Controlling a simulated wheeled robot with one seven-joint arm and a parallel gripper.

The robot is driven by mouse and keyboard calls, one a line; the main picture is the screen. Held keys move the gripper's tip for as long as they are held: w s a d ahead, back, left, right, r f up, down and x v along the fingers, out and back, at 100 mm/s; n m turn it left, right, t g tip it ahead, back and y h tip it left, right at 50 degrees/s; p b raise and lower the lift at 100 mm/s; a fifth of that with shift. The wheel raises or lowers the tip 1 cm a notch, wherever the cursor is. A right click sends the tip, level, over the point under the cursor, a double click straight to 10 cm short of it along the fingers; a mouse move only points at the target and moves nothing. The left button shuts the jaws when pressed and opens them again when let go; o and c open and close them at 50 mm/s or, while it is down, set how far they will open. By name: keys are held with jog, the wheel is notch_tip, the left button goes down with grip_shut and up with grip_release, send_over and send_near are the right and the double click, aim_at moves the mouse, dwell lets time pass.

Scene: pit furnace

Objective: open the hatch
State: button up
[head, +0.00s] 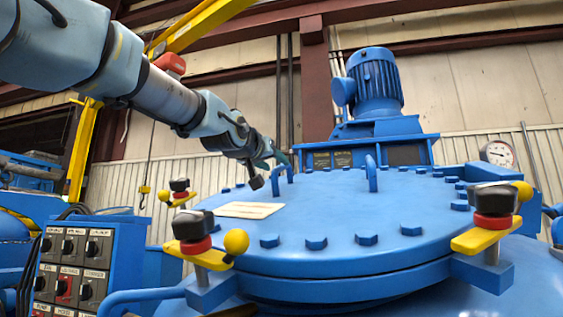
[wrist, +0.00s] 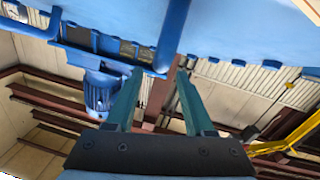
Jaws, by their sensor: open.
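The hatch is a round blue lid (head: 330,215) with bolts around its rim, lying flat and closed on the blue vessel. Two blue loop handles stand on it, the left handle (head: 283,180) and the right handle (head: 372,175). My gripper (head: 278,158) reaches in from the upper left, at the top of the left handle. In the wrist view my gripper (wrist: 158,82) is open, and a blue handle bar (wrist: 172,35) shows between and just beyond its fingertips. I cannot tell whether they touch. Yellow-armed clamps stand at the rim: front left (head: 200,245), front right (head: 492,220) and back left (head: 179,195).
A blue motor (head: 375,85) stands behind the lid. A control box (head: 75,265) with several switches is at the lower left. A pressure gauge (head: 497,153) is at the right. A pale label plate (head: 243,210) lies on the lid. The air above the lid is mostly free.

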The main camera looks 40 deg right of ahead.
aim_at(282, 168)
jog(key=shift+p+x, duration=2.1)
jog(key=shift+x, duration=0.7)
grip_shut()
